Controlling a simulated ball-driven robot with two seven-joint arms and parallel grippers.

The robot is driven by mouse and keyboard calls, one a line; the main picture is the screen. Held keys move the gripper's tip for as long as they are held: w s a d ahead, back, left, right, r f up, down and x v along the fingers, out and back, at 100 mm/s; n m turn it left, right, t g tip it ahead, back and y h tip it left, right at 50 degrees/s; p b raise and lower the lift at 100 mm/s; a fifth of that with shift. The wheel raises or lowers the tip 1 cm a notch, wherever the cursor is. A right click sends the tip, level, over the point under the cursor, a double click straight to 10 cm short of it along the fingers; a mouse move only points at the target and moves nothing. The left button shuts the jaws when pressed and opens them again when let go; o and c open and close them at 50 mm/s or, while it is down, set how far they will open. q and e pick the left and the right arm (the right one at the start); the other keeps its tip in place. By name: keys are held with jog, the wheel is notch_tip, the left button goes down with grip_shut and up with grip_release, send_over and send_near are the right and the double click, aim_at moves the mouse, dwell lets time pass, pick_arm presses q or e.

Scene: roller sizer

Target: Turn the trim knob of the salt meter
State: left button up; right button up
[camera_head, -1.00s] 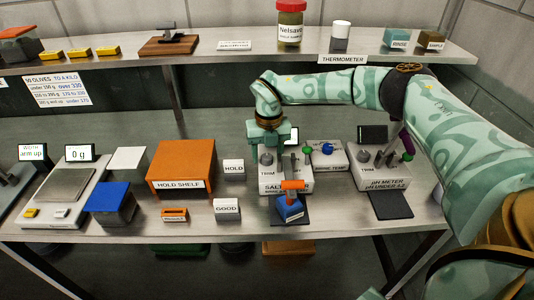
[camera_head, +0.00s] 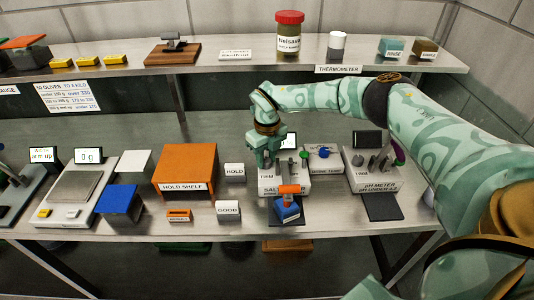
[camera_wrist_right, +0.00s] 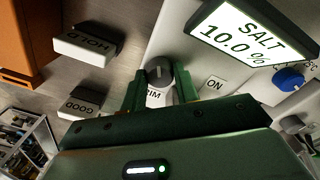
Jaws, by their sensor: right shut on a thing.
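The salt meter (camera_head: 297,186) is a white box on the table with a raised display (camera_head: 288,140). In the right wrist view its display (camera_wrist_right: 245,38) reads SALT 10.0 %. The trim knob (camera_wrist_right: 158,68) is grey and round, above a partly covered TRIM label (camera_wrist_right: 155,94). My right gripper (camera_wrist_right: 159,88) has its two green fingers on either side of the knob, shut on it. In the head view my right gripper (camera_head: 267,160) comes down onto the meter's left part and hides the knob. My left gripper is not in view.
The pH meter (camera_head: 372,182) is to the right, a HOLD sign (camera_head: 235,172) and orange hold shelf (camera_head: 186,168) to the left. A raised shelf runs behind.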

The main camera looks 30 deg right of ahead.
aim_at(267, 159)
jog(key=o, duration=1)
jog(key=shift+r, duration=0.1)
jog(key=r+p, duration=0.1)
jog(key=r, duration=0.9)
jog(key=r+p, duration=0.1)
jog(key=r, duration=0.5)
jog(key=shift+d+r+p, duration=0.1)
jog(key=shift+d+p, duration=0.15)
jog(key=shift+p, duration=0.1)
jog(key=shift+a, duration=0.1)
